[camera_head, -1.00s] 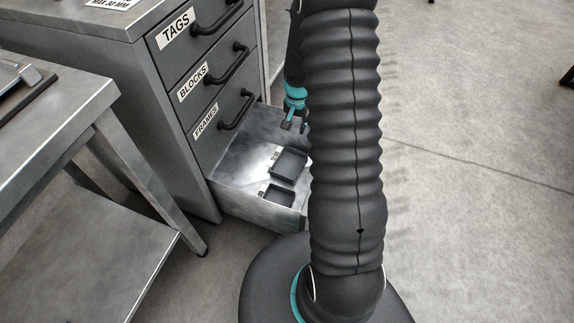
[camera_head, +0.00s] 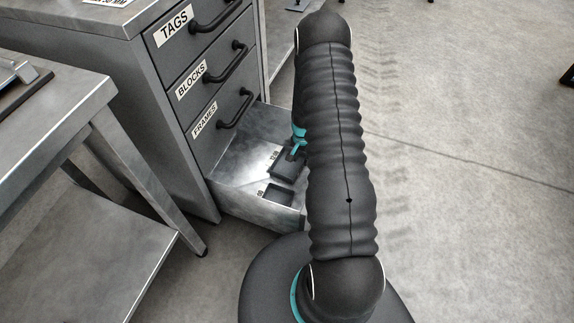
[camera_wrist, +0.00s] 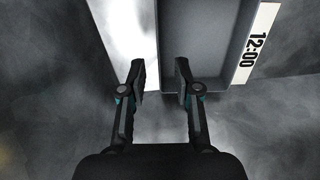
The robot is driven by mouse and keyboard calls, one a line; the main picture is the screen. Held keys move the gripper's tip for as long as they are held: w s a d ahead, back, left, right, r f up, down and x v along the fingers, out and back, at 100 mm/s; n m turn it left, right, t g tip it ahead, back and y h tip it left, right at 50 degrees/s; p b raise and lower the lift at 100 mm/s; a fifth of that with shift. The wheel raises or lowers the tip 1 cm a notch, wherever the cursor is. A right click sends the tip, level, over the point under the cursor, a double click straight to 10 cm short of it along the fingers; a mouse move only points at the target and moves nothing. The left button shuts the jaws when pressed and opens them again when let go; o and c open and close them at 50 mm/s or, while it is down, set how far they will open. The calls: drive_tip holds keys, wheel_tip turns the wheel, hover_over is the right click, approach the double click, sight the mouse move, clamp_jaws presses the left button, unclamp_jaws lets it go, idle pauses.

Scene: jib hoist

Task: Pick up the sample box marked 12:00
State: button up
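The sample box marked 12:00 (camera_wrist: 207,40) is a shallow dark grey open tray with a white label on its right side in the wrist view. My gripper (camera_wrist: 160,78) is open and empty, its fingertips appearing on either side of the box's left wall line. Whether they touch it I cannot tell. In the head view my gripper (camera_head: 297,149), partly hidden by my arm, is at the farther of two dark boxes (camera_head: 284,170) in the open drawer. The nearer box (camera_head: 277,194) lies in front.
The open bottom drawer (camera_head: 240,188) has metal walls around the boxes. The cabinet (camera_head: 165,125) carries closed drawers labelled TAGS, BLOCKS and FRAMES. A metal table (camera_head: 60,110) stands at the left.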

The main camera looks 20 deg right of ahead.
sight(301, 167)
drive_tip(key=shift+s+f, duration=0.1)
drive_tip(key=shift+f, duration=2.85)
clamp_jaws()
